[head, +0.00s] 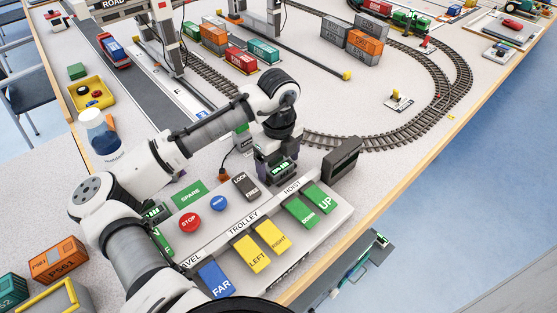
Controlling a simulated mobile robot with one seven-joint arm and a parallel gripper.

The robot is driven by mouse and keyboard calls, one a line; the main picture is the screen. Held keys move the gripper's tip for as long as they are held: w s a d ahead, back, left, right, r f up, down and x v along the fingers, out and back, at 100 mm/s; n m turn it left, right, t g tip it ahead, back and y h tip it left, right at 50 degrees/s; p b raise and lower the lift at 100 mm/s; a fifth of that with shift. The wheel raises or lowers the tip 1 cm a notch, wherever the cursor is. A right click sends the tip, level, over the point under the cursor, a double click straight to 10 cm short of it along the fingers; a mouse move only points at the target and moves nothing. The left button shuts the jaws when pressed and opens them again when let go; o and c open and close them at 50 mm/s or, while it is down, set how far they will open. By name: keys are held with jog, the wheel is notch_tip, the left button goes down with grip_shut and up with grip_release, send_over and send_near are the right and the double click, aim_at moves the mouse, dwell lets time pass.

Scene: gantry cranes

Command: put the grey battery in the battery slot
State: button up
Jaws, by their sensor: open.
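My gripper (276,172) is at the back edge of the control panel (222,243), between the LOCK key and a dark grey box. Its jaws are open and point down. The fingertips are small and partly hidden by the wrist, so I cannot tell what lies between them. The dark grey box (342,160) stands at the panel's back right corner and has a darker recessed face. I cannot make out the grey battery for certain. I cannot clearly identify the battery slot either; my arm covers part of the panel's left and back.
The panel carries a red STOP button (189,223), yellow keys (252,253), green keys (302,212) and a blue FAR key (215,278). Behind are curved rail track (440,95) and stacked containers (364,43). A yellow tray (80,107) stands left. The table's front edge is close.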

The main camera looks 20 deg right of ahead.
aim_at(278, 165)
notch_tip(278, 165, up, 12)
jog(key=shift+r, duration=0.2)
dwell(0.4)
